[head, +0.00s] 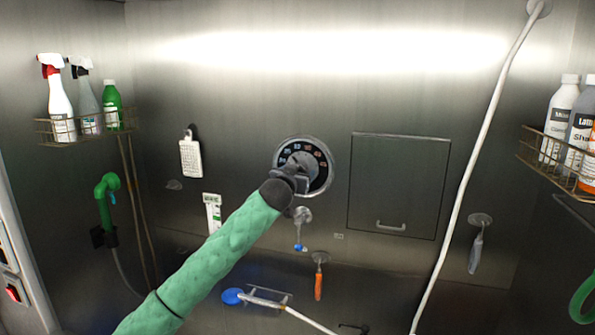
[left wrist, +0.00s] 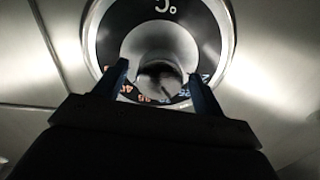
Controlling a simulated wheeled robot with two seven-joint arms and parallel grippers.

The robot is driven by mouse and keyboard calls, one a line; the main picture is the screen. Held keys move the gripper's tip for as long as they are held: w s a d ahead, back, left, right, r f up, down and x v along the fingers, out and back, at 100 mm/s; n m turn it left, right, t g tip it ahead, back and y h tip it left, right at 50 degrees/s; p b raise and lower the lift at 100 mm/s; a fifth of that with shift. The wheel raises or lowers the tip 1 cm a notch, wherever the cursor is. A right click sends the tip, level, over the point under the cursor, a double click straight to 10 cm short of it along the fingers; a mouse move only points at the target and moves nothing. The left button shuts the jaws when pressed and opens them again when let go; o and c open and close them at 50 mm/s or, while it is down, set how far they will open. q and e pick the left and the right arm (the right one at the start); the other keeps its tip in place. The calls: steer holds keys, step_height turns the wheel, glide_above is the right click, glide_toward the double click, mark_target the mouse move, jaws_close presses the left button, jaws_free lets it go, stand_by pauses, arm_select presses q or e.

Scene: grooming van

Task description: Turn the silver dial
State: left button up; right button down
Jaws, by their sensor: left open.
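The silver dial (head: 318,158) is on the steel back wall, a round black face with pale and orange numbers and a silver rim. In the left wrist view its grey centre (left wrist: 160,45) and protruding round knob show close ahead. My left gripper (head: 297,172), on the green-sleeved arm, is at the dial and hides part of its lower left. In the left wrist view the left gripper (left wrist: 161,82) is open, with one finger on each side of the knob. I cannot tell whether the fingers touch it. My right gripper is not in view.
A wall panel with a handle (head: 398,185) is right of the dial. Below hang a small tap-like fitting (head: 303,217) and an orange-handled tool (head: 318,280). A white hose (head: 478,165) runs down at right. Bottle racks (head: 62,131) flank both sides.

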arm_select(q)
steer(key=c, duration=1)
